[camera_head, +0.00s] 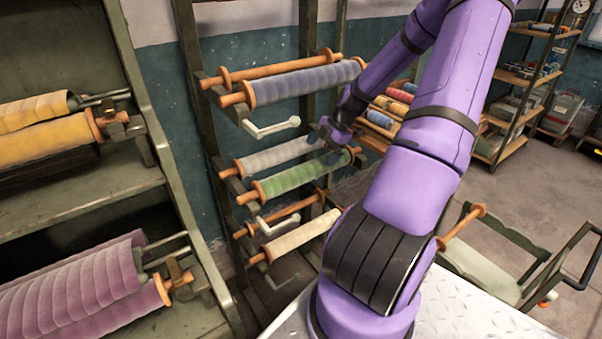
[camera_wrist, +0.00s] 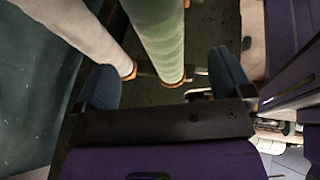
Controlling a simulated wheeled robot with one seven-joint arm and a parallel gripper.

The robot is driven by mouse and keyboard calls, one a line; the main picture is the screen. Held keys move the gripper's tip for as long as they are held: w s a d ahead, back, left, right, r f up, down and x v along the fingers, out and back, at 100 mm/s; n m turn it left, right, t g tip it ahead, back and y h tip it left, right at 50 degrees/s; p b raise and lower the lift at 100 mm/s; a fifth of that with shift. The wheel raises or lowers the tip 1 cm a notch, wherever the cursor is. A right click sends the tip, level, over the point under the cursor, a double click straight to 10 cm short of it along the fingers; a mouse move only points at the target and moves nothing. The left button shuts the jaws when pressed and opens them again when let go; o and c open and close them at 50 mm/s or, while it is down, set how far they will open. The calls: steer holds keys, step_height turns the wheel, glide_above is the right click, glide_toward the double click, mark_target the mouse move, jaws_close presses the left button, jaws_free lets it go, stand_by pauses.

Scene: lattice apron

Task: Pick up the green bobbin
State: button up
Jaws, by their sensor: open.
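The green bobbin (camera_head: 298,177) lies across the middle of a wall rack, with orange flanges at both ends. In the wrist view the green bobbin (camera_wrist: 162,38) runs down from the top edge to its orange end, which lies between and beyond my fingers. My gripper (camera_head: 328,143) is at the right end of the green bobbin, and the arm hides part of this area. In the wrist view my gripper (camera_wrist: 163,68) is open, with a blue pad on each side and nothing clasped. I cannot tell the exact gap to the bobbin.
A grey-white bobbin (camera_head: 275,155) lies close behind the green one. A blue-grey bobbin (camera_head: 300,82) is above and a cream bobbin (camera_head: 300,236) below. White bracket arms (camera_head: 270,128) stick out of the rack. A shelf with yellow and purple rolls (camera_head: 80,300) stands left.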

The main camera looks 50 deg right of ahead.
mark_target(313, 164)
steer(key=x, duration=0.8)
steer(key=shift+w+f, duration=0.1)
steer(key=shift+f, duration=0.1)
steer(key=c, duration=1.3)
